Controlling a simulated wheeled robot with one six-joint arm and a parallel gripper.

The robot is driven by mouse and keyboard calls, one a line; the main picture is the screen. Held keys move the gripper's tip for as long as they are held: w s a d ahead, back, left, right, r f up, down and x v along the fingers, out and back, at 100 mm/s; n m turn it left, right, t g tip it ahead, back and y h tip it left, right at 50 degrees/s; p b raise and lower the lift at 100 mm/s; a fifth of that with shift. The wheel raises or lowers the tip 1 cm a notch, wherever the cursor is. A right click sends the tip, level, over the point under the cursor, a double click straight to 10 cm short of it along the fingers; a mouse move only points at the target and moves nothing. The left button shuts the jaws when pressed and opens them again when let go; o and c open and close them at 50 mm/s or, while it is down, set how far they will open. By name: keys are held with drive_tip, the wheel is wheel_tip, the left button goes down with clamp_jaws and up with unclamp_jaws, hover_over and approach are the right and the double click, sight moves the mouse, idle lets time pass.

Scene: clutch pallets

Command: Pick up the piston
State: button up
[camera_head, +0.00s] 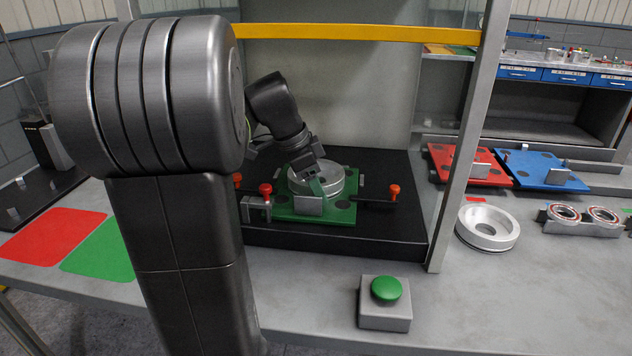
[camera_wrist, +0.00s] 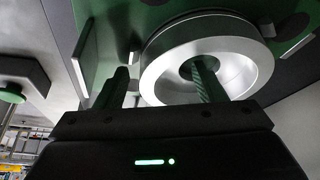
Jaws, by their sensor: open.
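A silver round metal part with a central hole, which I take to be the piston (camera_head: 326,179), lies on the green pallet (camera_head: 285,211) inside the black station. It also shows large in the wrist view (camera_wrist: 242,58). My gripper (camera_head: 318,192) reaches down over it, tilted. In the wrist view my gripper (camera_wrist: 162,75) is open, its two fingers apart. One finger lines up with the central hole; the other is outside the rim on the left. I cannot tell whether either finger touches the part. A second silver ring (camera_head: 487,228) lies on the table at right.
Red-knobbed clamps (camera_head: 394,191) flank the green pallet. A yellow bar (camera_head: 355,33) and a grey post (camera_head: 465,140) frame the station. A green button box (camera_head: 384,312) stands in front. Red (camera_head: 462,173) and blue (camera_head: 540,178) pallets lie at right.

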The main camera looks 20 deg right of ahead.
drive_tip(key=shift+r, duration=0.1)
clamp_jaws()
drive_tip(key=shift+d, duration=0.1)
